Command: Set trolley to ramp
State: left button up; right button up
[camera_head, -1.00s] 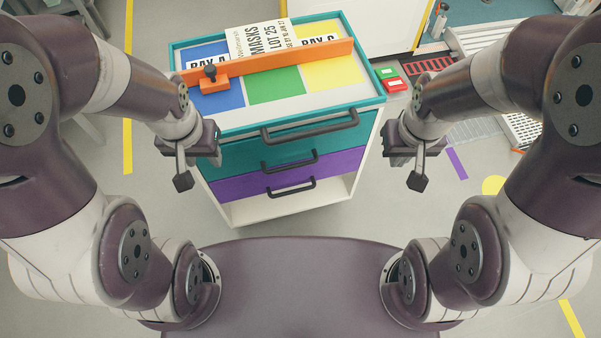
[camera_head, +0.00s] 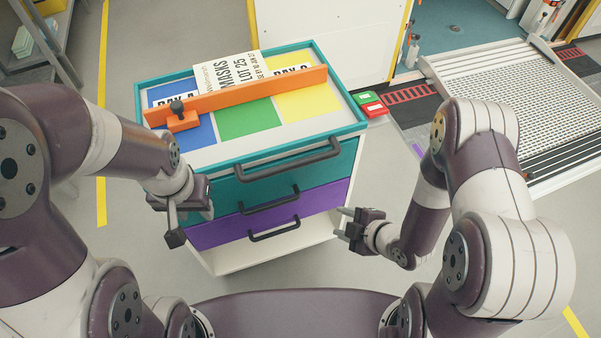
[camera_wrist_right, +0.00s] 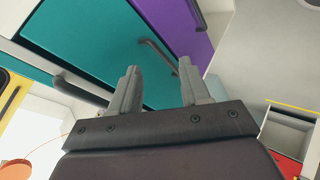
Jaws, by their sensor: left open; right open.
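The trolley (camera_head: 345,112) stands upright in front of me, with a teal rim, teal and purple drawers and dark bar handles. An orange bar (camera_head: 245,93) lies across its blue, green and yellow top bays. My left gripper (camera_head: 173,232) hangs open at the trolley's near left corner, its fingers pointing down. My right gripper (camera_head: 343,223) is open to the right of the lowest handle (camera_head: 274,230), fingers toward the drawers, apparently empty. The right wrist view shows its spread fingers (camera_wrist_right: 156,90) before the teal drawer front (camera_wrist_right: 85,40). The metal ramp (camera_head: 515,100) lies at the back right.
A red and green box pair (camera_head: 370,103) sits just behind the trolley's right side. A white panel (camera_head: 330,35) stands behind the trolley. Shelving (camera_head: 35,45) is at the far left. The grey floor (camera_head: 370,165) right of the trolley is clear.

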aim_at(292, 163)
jog(key=w+a+r+n+t+y, duration=0.3)
jog(key=a+r+n+t+y, duration=0.1)
jog(key=r+n, duration=0.4)
jog(key=shift+m, duration=0.3)
jog(key=x, duration=0.4)
jog(key=r+x, duration=0.1)
jog(key=x, duration=0.7)
jog(key=shift+w+a+r, duration=0.15)
jog(key=shift+w+r, duration=0.05)
grip_shut()
